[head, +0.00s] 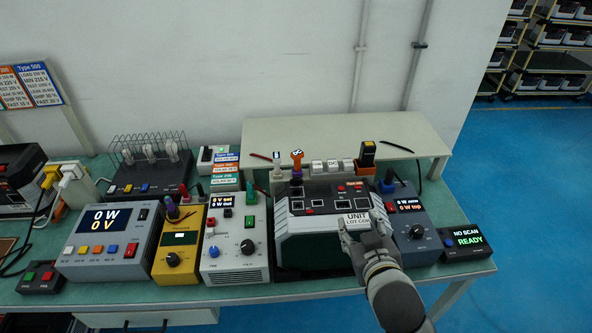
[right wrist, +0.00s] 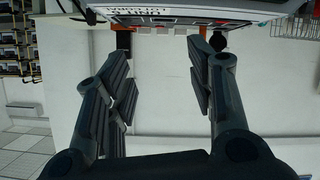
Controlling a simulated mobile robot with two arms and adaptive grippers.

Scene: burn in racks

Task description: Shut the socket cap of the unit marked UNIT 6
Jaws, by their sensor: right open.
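The unit with a label reading UNIT (head: 356,217) is a grey and dark box (head: 318,241) on the bench, right of centre in the head view. The number on its label is hidden by my right gripper (head: 362,236) there. Its edge and upside-down label (right wrist: 152,14) show at the top of the right wrist view. Several dark square openings (head: 316,203) sit on its top panel; I cannot tell which part is the socket cap. My right gripper is open and empty, close to the unit's front right corner; in the wrist view its fingers (right wrist: 160,68) are spread. My left gripper is not in view.
A blue-grey meter (head: 412,232) stands right of the unit, with a NO SCAN READY box (head: 467,240) beyond it. A white supply (head: 236,259), a yellow tester (head: 178,266) and a load box (head: 100,258) stand left. A raised shelf (head: 420,136) lies behind.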

